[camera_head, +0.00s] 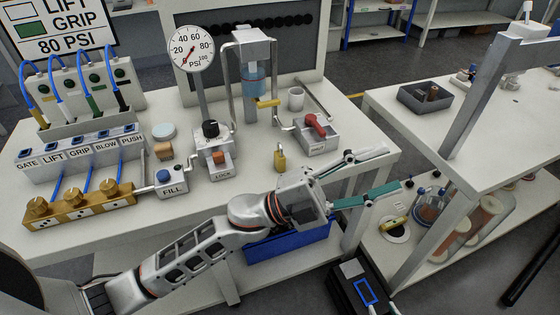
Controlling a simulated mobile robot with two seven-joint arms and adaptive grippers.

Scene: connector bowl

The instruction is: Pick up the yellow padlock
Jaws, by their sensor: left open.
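The yellow padlock (280,161) stands on the white workbench near its front edge, right of the LOCK box. Its body and shackle are visible, and nothing holds it. My left gripper (388,169) is open and empty, to the right of the padlock. It reaches past the bench's front right corner, with its teal-padded fingers spread and pointing right. My left forearm crosses in front of the bench, below the padlock in the picture. I cannot make out my right gripper.
Behind the padlock stand a blue cylinder (254,82) with a yellow handle, a white cup (296,98) and a red-knobbed box (316,134). The LOCK box (214,158) is left. A second table (440,120) stands right, and a blue bin (290,243) sits below.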

